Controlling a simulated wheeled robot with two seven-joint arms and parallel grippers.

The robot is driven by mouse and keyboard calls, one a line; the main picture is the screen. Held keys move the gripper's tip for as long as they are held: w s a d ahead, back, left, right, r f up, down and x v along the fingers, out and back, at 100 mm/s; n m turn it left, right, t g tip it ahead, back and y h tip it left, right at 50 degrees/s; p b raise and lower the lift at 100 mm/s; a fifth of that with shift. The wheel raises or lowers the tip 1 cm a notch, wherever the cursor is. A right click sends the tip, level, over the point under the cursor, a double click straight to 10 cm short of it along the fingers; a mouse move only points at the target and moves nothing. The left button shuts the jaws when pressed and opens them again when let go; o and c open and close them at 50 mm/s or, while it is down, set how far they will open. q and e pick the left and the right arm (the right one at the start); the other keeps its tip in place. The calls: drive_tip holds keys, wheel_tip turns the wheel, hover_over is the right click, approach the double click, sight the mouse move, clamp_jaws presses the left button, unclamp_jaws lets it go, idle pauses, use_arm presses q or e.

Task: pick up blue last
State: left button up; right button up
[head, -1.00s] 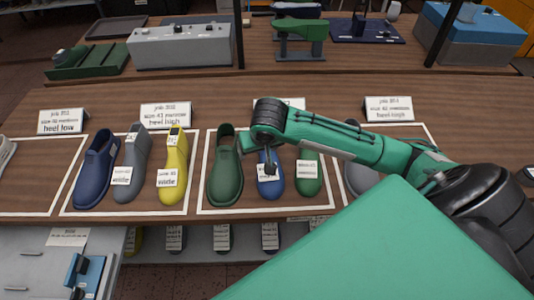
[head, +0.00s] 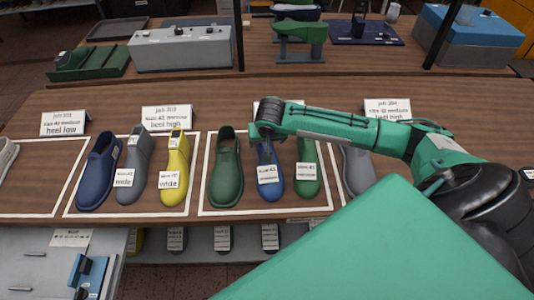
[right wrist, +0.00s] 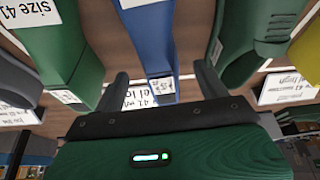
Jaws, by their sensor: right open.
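The blue last (head: 269,187) stands on the wooden table inside a white-outlined area, with a white label on its front. It is between a larger green shoe (head: 226,178) and a green last (head: 308,180). My right gripper (head: 264,136) is over the heel end of the blue last and partly hides it. In the right wrist view my right gripper (right wrist: 161,82) is open and empty, with one finger on each side of the blue last (right wrist: 148,38). I cannot tell how far down the fingers reach. My left gripper is not in view.
Green neighbours stand close on both sides of the blue last. A grey last (head: 357,172) is further right, partly behind my arm. A dark blue shoe (head: 96,178), grey last (head: 133,160) and yellow last (head: 174,160) stand left. Sign cards (head: 166,117) line the back.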

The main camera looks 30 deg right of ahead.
drive_tip(key=shift+w+d+f+p, duration=0.15)
drive_tip(key=shift+w+f+p, duration=0.1)
drive_tip(key=shift+f+p, duration=0.05)
drive_tip(key=p+x, duration=0.1)
drive_tip(key=x, duration=0.2)
drive_tip(key=shift+w+d, duration=0.1)
drive_tip(key=shift+w, duration=0.05)
drive_tip(key=shift+w+f, duration=0.15)
drive_tip(key=shift+f, duration=0.3)
drive_tip(key=c, duration=1.4)
drive_tip(key=shift+r, duration=0.1)
drive_tip(key=shift+c, duration=0.6)
